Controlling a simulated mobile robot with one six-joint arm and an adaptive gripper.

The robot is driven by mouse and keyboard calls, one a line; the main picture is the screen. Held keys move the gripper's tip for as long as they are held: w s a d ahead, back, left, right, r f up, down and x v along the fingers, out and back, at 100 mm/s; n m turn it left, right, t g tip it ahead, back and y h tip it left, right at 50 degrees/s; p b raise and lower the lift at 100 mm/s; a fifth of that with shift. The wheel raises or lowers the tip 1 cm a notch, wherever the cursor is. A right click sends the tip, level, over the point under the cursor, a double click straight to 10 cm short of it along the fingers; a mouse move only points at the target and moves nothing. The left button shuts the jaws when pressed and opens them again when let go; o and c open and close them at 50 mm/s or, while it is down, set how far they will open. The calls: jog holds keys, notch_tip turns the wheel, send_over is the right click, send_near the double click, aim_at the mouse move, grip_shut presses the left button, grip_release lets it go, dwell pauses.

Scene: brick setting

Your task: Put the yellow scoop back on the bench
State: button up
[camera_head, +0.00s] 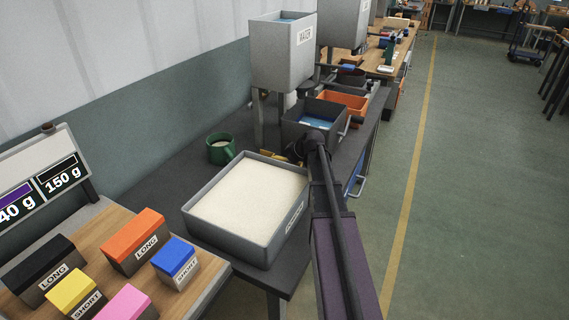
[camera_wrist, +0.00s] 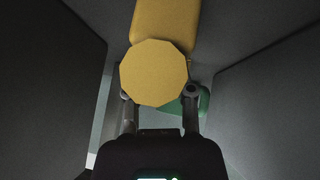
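The yellow scoop (camera_wrist: 165,25) is close up in the wrist view, its round, many-sided handle end (camera_wrist: 154,72) facing the camera. My gripper (camera_wrist: 160,93) has a finger on each side of that handle and appears shut on it. In the head view only a small yellow part of the scoop (camera_head: 291,158) shows, between the two grey bins, beside my wrist. The rest is hidden by my arm and the bin. The dark bench (camera_head: 190,165) lies under the bins. I cannot tell whether the scoop touches the bench.
A grey bin of pale powder (camera_head: 206,213) stands in front, a grey bin with blue contents (camera_head: 341,133) behind. Both crowd the scoop. A green mug (camera_head: 220,150) stands left. A WATER dispenser (camera_head: 283,60) rises behind. Colored blocks (camera_head: 134,241) sit on a wooden board front left.

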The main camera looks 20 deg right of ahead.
jog(key=o, duration=0.3)
jog(key=shift+o, duration=0.2)
jog(key=shift+r, duration=0.25)
jog(key=p+v, duration=0.9)
jog(key=v, duration=0.3)
jog(key=shift+p, duration=0.3)
jog(key=shift+a, duration=0.1)
dwell(0.3)
